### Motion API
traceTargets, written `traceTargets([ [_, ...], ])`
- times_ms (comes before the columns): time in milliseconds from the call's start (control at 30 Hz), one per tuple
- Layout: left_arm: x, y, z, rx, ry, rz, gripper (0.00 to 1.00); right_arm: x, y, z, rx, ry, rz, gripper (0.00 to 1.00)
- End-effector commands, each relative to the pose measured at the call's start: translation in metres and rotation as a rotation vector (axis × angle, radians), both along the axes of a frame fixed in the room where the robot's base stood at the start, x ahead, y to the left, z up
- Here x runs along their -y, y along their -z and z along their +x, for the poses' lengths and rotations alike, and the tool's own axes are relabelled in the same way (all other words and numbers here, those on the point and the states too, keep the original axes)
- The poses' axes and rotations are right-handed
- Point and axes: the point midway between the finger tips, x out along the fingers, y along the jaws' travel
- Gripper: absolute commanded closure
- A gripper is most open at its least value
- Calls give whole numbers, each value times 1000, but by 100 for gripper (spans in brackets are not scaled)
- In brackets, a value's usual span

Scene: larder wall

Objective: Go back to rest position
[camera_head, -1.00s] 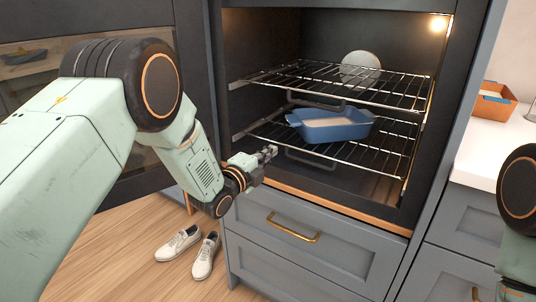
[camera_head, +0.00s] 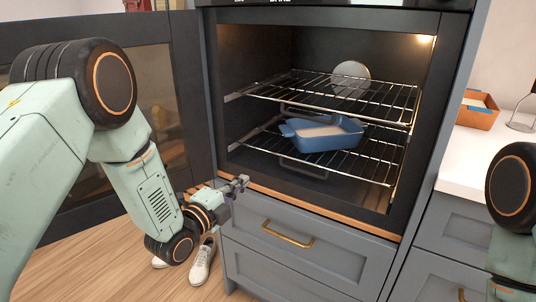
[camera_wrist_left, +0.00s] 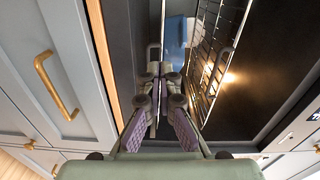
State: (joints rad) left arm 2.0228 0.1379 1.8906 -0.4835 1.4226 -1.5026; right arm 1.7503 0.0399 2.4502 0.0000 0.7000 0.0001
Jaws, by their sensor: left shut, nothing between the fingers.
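My left gripper (camera_head: 238,186) is shut and empty. It is in front of the oven opening, near its lower left corner, just above the copper-coloured sill. In the left wrist view the closed fingers (camera_wrist_left: 166,75) point into the oven, with nothing between them. My right arm shows only in part at the right edge of the head view, and its gripper is out of the frame. A blue baking dish (camera_head: 325,133) with pale contents sits on the lower oven rack, apart from my left gripper. It also shows in part in the left wrist view (camera_wrist_left: 176,36).
The oven door (camera_head: 185,95) stands open on the left, beside my left arm. The upper rack (camera_head: 310,88) has a round pale item (camera_head: 350,75) at the back. A drawer with a brass handle (camera_head: 287,234) is below. White shoes (camera_head: 203,262) lie on the floor. A box (camera_head: 478,109) stands on the right counter.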

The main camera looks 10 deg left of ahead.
Motion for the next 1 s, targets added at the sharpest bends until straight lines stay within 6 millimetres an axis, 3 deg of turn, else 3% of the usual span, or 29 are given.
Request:
traceTargets([
  [167, -8, 34, -11, -242, -70, -262, 100, 0, 0, 0, 0, 0, 0, 45],
  [267, -15, 68, -32, -443, -166, -448, 100, 0, 0, 0, 0, 0, 0, 45],
  [367, -21, 108, -67, -655, -302, -631, 100, 0, -3, 0, 0, 0, 0, 45],
  [500, -28, 163, -138, -938, -562, -862, 100, 0, -8, 0, 0, 0, 0, 45],
  [567, -31, 182, -173, -1038, -687, -943, 100, 0, -10, 0, 0, 0, 0, 45],
  [700, -37, 211, -260, -1226, -992, -1072, 100, 0, -16, 0, 0, 0, 0, 45],
  [900, -43, 222, -374, -1388, -1352, -1091, 100, 0, -25, 0, 0, 0, 0, 45],
  [1000, -44, 219, -411, -1436, -1424, -1042, 100, 0, -29, 0, 0, 0, 0, 45],
])
